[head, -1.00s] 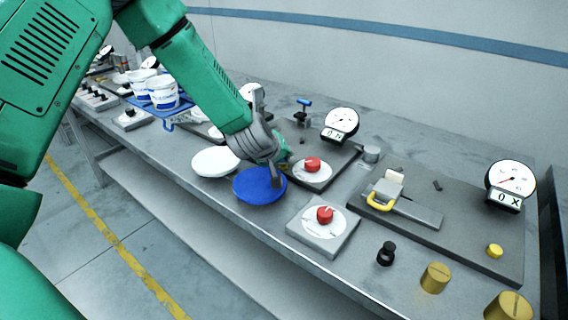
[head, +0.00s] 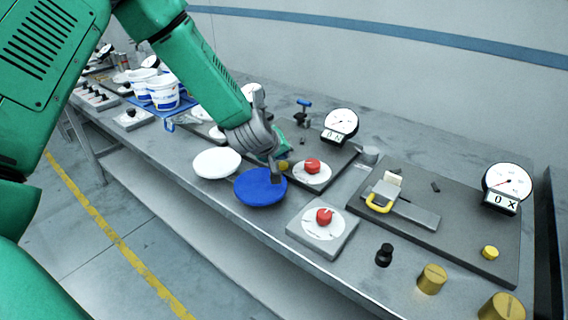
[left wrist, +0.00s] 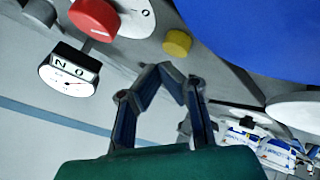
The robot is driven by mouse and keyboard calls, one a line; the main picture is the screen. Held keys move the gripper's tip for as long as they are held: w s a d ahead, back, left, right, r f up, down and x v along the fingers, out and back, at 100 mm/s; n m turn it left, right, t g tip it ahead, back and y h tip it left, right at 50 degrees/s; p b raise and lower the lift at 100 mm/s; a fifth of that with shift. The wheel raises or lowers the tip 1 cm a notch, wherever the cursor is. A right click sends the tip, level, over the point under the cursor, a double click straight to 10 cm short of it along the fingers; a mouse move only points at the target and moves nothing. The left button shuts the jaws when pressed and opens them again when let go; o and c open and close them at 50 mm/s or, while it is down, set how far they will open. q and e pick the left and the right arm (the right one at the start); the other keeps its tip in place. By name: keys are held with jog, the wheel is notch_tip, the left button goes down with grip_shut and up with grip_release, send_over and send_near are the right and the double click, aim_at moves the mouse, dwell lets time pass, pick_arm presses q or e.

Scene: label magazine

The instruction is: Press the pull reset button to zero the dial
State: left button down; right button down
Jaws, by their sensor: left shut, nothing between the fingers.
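A round white dial (head: 340,124) with a small display stands at the back of a dark plate; it also shows upside down in the left wrist view (left wrist: 70,78). A small yellow button (head: 284,166) sits on the same plate, partly hidden behind my gripper; it is clear in the left wrist view (left wrist: 177,43). A red knob (head: 312,166) is right of the button. My left gripper (head: 275,179) is shut and empty, its tips close beside the button in the head view. Contact cannot be told. My right gripper is not in view.
A blue disc (head: 260,189) and a white disc (head: 217,163) lie in front of the gripper. Another plate at right carries a second dial (head: 508,181), a yellow button (head: 490,252) and a yellow-handled slide (head: 380,203). White tubs (head: 163,94) stand at left.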

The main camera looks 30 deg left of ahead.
aim_at(283, 164)
pick_arm(q)
jog(key=shift+r+p, duration=2.25)
jog(key=shift+r, duration=0.35)
jog(key=shift+f, duration=0.1)
